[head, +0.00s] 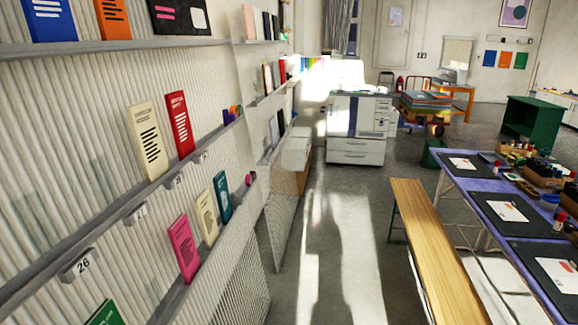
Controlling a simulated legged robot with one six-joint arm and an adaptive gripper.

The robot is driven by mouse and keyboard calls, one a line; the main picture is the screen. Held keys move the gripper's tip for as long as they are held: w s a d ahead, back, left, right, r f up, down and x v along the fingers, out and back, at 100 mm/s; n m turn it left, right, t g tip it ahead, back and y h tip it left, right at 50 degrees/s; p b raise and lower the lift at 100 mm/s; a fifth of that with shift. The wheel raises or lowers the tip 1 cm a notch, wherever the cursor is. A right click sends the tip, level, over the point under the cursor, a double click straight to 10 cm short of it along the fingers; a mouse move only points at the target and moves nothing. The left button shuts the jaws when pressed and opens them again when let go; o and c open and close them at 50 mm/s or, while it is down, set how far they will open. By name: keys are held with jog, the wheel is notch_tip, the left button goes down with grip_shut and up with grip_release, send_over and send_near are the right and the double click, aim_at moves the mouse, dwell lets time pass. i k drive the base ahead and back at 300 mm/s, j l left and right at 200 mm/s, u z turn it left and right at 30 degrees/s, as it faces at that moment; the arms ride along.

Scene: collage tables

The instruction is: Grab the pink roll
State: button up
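No pink roll can be made out for certain in the head view. A small pinkish-red item (250,178) stands at the far end of the lower wall shelf, too small to tell its shape. A flat pink book (184,248) leans on the same shelf, nearer to me. My gripper is not in view.
Ribbed wall shelves (150,187) with upright books run along the left. A wooden bench (432,250) and a purple table (470,190) with black mats and small containers stand at right. A white cabinet (355,155) stands ahead. The sunlit grey floor (335,240) between is clear.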

aim_at(248, 179)
jog(key=i+l+u, duration=0.1)
jog(key=i, duration=1.4)
jog(key=i+l+u, duration=0.1)
jog(key=i+u, duration=0.35)
jog(key=i+l+u, duration=0.3)
jog(key=u, duration=0.2)
jog(key=i+l+u, duration=0.75)
jog(key=l+u, duration=0.15)
jog(key=i+l+u, duration=0.15)
jog(key=l+u, duration=0.35)
jog(key=l, duration=0.2)
